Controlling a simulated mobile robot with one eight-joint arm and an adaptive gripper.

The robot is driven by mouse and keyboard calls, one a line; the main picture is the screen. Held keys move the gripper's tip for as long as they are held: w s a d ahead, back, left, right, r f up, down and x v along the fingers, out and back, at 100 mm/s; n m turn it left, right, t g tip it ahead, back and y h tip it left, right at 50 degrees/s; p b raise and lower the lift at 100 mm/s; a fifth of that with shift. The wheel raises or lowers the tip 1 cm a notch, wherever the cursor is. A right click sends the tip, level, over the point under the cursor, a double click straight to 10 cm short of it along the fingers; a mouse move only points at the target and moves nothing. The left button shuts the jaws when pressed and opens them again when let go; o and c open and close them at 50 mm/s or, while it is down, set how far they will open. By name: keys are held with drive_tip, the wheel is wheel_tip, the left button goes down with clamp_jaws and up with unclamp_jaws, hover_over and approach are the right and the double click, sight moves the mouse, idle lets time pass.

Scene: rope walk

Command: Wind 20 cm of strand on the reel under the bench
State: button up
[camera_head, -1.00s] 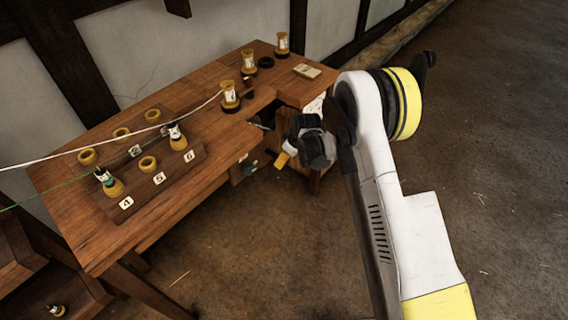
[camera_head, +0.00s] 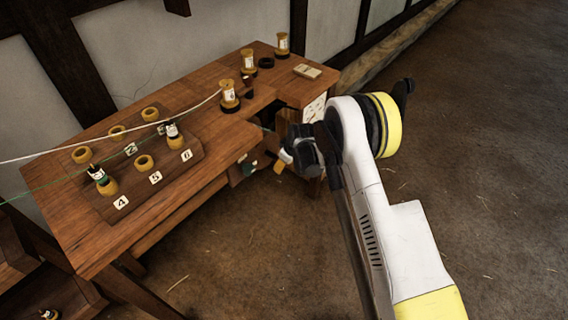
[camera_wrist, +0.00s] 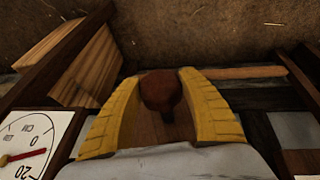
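In the wrist view, my gripper (camera_wrist: 160,82) has its two yellow fingers on either side of a round reddish-brown knob (camera_wrist: 161,92). Both fingertips appear to touch it, and a stem shows below the knob. A white dial (camera_wrist: 28,135) with numbers and a red pointer is at the lower left; the pointer lies nearly level. In the head view, my gripper (camera_head: 283,162) is low by the right end of the wooden bench (camera_head: 75,222), partly hidden by my wrist. The white dial face (camera_head: 313,110) shows on the bench end. I cannot make out the reel itself.
A board (camera_head: 190,158) with yellow rings and numbered labels lies on the bench. Bobbins stand there, one (camera_head: 229,97) with a white strand (camera_head: 120,140) running left. A green strand also runs left. The floor (camera_head: 260,260) in front is clear.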

drive_tip(key=shift+d+m+g+y, duration=0.1)
drive_tip(key=shift+m+g+y, duration=0.2)
drive_tip(key=shift+g+y, duration=0.6)
drive_tip(key=shift+m+g+y, duration=0.3)
drive_tip(key=shift+g+y, duration=0.6)
drive_tip(key=shift+g, duration=0.4)
drive_tip(key=o, duration=1.2)
drive_tip(key=shift+r, duration=0.1)
drive_tip(key=v, duration=1.1)
drive_tip(key=shift+d+r, duration=0.2)
drive_tip(key=shift+r, duration=0.1)
